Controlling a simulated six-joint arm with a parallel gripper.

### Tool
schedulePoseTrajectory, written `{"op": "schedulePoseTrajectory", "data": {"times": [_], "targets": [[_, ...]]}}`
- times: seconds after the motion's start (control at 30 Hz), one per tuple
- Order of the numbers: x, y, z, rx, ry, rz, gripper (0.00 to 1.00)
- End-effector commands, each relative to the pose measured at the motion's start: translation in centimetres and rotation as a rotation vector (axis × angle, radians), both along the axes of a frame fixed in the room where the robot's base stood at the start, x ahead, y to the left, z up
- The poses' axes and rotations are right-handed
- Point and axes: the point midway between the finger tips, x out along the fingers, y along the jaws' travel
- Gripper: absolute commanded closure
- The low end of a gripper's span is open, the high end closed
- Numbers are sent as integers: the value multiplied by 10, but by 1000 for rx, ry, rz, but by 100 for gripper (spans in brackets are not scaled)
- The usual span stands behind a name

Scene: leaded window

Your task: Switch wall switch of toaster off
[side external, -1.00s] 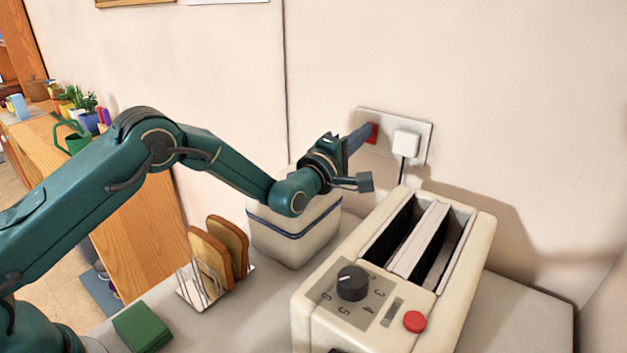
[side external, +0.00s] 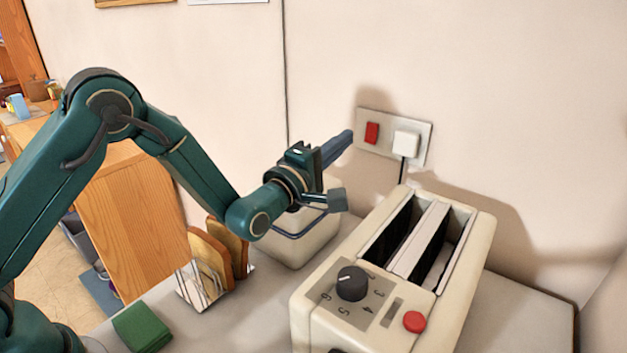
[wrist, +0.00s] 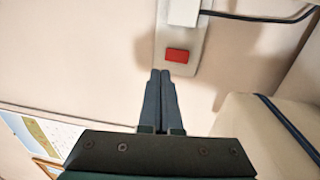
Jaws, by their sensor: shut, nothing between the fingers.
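The red wall switch (side external: 372,132) sits on the left part of a pale wall plate (side external: 420,152). A white plug (side external: 405,143) is in the right part of the plate, with a black cord running down behind the toaster. In the wrist view the red switch (wrist: 177,55) lies just beyond the fingertips. My gripper (side external: 350,135) is shut and empty, a little left of the switch and apart from it. In the wrist view my gripper (wrist: 160,72) shows both fingers together. The cream toaster (side external: 470,225) stands on the counter below the plate. I cannot tell the switch's position.
A cream container (side external: 300,240) with a blue band stands below my gripper. A rack with toast slices (side external: 215,260) and a green cloth or sponge (side external: 142,327) are on the counter (side external: 225,325) to the left. The wall around the plate is clear.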

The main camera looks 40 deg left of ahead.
Motion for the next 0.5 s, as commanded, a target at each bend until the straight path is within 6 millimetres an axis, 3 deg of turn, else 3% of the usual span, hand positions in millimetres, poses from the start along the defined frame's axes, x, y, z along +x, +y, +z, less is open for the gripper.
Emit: {"op": "schedulePoseTrajectory", "data": {"times": [0.2, 0.5], "targets": [[-20, 0, 2, 0, 1, 0, 100], [-26, 0, 3, 0, 0, 0, 100]]}}
